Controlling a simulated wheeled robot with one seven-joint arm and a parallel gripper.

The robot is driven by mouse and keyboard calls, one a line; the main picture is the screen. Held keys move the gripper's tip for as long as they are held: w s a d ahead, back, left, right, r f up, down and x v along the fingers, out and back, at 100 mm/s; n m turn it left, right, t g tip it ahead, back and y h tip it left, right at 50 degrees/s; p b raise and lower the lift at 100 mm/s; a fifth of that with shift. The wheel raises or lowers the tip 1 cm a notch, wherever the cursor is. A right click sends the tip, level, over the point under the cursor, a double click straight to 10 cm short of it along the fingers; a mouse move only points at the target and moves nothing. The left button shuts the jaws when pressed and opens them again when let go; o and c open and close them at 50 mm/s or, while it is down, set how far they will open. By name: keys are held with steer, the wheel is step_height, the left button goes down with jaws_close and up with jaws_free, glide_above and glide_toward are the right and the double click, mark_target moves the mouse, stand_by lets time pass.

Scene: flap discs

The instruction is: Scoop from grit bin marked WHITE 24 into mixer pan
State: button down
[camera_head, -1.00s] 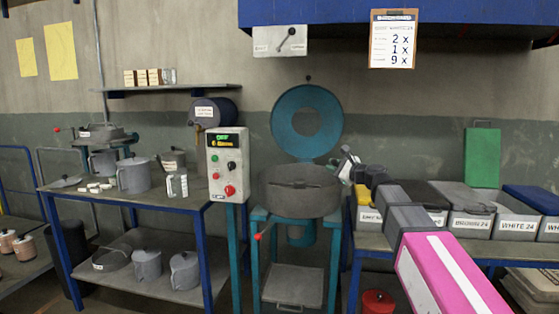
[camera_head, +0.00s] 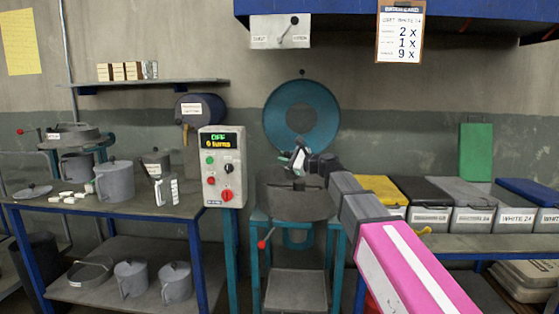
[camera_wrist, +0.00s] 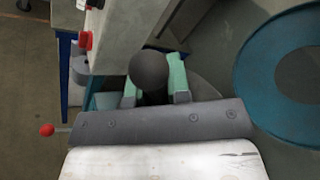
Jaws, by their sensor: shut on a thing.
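My gripper (camera_head: 299,158) is above the grey mixer pan (camera_head: 280,205) in the head view. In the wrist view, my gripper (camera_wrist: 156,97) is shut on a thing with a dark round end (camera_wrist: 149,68). That may be the scoop; its bowl and any grit in it cannot be made out. The pan's inside is mostly hidden by its rim and my arm. The grit bin marked WHITE 24 (camera_head: 516,219) stands on the right bench, with its number hard to read now.
Other bins with yellow (camera_head: 383,189), dark and blue lids (camera_head: 530,191) flank it. The teal mixer lid (camera_head: 301,115) stands raised behind the pan. A control box (camera_head: 222,168) reading OFF stands close on the left. A red-knobbed lever (camera_head: 262,244) sticks out below the pan.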

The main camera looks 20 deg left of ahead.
steer(key=w+d+m+t, duration=0.4)
steer(key=w+m, duration=0.4)
steer(key=m, duration=0.4)
steer(key=w+d+m+t, duration=0.5)
steer(key=w+d+m, duration=0.2)
steer(key=m, duration=0.6)
steer(key=shift+w+r, duration=0.35)
steer(key=shift+w, duration=0.7)
steer(key=shift+t, duration=0.4)
steer(key=s+a+n+g, duration=0.5)
steer(key=s+n, duration=0.3)
steer(key=n, duration=0.4)
steer(key=s+a+n+g, duration=0.4)
steer(key=s+a+n, duration=0.2)
steer(key=s+n, duration=0.3)
steer(key=shift+s+f+n+g, duration=0.3)
steer(key=shift+f+n+g, duration=0.15)
steer(key=shift+n, duration=1.85)
